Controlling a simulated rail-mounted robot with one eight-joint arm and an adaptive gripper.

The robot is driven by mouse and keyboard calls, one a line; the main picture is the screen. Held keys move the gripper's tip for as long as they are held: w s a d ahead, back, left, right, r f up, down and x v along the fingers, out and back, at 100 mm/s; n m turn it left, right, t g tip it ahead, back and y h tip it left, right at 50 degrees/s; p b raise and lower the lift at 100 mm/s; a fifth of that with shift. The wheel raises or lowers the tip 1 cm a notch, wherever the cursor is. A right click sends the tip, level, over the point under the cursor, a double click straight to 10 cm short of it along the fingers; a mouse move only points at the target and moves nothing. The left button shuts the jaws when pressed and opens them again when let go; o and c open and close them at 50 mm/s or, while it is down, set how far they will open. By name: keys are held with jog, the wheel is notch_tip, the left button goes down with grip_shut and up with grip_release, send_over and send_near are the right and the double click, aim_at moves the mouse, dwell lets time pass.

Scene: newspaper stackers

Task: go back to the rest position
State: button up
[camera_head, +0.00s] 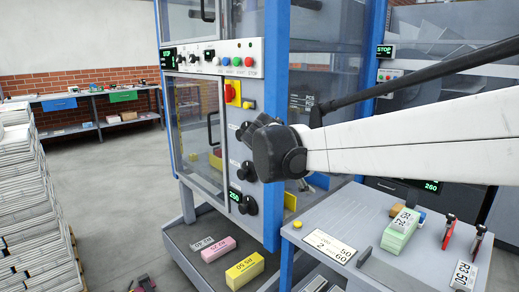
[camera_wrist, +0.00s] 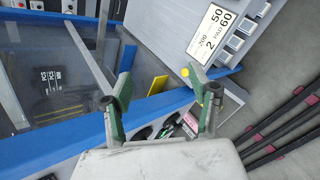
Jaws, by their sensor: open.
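My gripper (camera_wrist: 161,76) shows in the wrist view with its two green-and-grey fingers spread wide apart. Nothing is held between them. Behind the gap lie a blue machine frame edge and a yellow piece (camera_wrist: 157,86). In the head view my white arm reaches in from the right, in front of the stacker machine (camera_head: 245,52) with its blue posts. The fingers cannot be made out clearly in that view.
A grey side table (camera_head: 330,218) at right bears a label plate (camera_head: 329,244), a green block (camera_head: 401,231) and red-handled tools. Grey, pink (camera_head: 217,249) and yellow (camera_head: 245,270) blocks lie on the machine's low shelf. Paper stacks (camera_head: 25,200) stand left.

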jog(key=s+d+f+m+y+p, duration=0.1)
jog(key=s+d+m+y, duration=0.2)
jog(key=s, duration=0.6)
jog(key=s+d+m+y, duration=0.1)
jog(key=s+d+m, duration=0.3)
jog(key=s, duration=0.5)
jog(key=s+f+m+y+p, duration=0.1)
jog(key=s+f+m, duration=0.2)
jog(key=s, duration=0.4)
jog(key=s+f+m+y, duration=0.1)
jog(key=s+f+m, duration=0.2)
jog(key=s+m, duration=0.2)
jog(key=shift+s+a+y+p, duration=0.2)
jog(key=shift+s+y+p, duration=0.2)
jog(key=shift+s, duration=0.5)
